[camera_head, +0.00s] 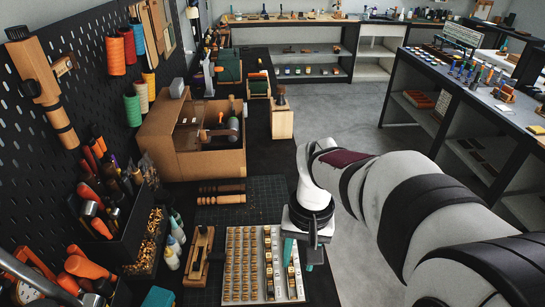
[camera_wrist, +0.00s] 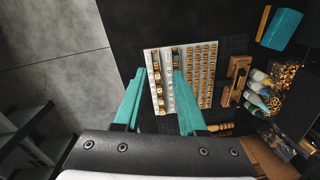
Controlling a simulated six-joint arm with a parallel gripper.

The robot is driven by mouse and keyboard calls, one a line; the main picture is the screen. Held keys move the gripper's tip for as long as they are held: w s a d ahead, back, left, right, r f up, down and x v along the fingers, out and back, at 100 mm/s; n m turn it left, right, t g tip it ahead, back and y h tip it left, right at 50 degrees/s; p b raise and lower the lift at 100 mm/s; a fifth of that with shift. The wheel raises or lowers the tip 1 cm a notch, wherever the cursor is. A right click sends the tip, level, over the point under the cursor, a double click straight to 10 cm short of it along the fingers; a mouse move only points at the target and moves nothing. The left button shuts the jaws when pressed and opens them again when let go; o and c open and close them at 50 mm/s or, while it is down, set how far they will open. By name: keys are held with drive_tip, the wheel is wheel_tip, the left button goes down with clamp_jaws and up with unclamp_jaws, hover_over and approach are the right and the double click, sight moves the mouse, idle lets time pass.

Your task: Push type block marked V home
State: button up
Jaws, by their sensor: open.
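A pale type tray (camera_head: 281,287) lies on the dark bench, also in the wrist view (camera_wrist: 150,52). It holds several rows of small brass type blocks (camera_head: 240,262). Separate columns of blocks stand along its right side in the head view. The marks are too small to read, so I cannot tell which block is V. My gripper (camera_head: 301,252) is over the tray's right side, with its teal fingers apart. In the wrist view my gripper (camera_wrist: 159,71) has a column of brass blocks (camera_wrist: 158,86) between its fingers. I cannot tell whether a finger touches a block.
A wooden tool (camera_head: 200,255) stands just left of the tray, with small bottles (camera_head: 174,245) beyond it. Wooden-handled stamps (camera_head: 221,194) lie behind the tray on a cutting mat (camera_head: 268,190). A cardboard box (camera_head: 165,158) stands farther back. The bench ends just right of the tray.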

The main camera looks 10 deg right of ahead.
drive_tip(key=w+f, duration=0.3)
drive_tip(key=w, duration=0.1)
drive_tip(key=w+f+n, duration=0.1)
drive_tip(key=w+f, duration=0.3)
drive_tip(key=w+d+f+n, duration=0.1)
drive_tip(key=w+f, duration=0.2)
drive_tip(key=w, duration=0.2)
drive_tip(key=shift+f+h, duration=0.35)
drive_tip(key=shift+h, duration=0.05)
wheel_tip(320, 180, down, 8)
drive_tip(key=shift+r, duration=0.1)
drive_tip(key=shift+w, duration=0.1)
clamp_jaws()
drive_tip(key=shift+r, duration=2.05)
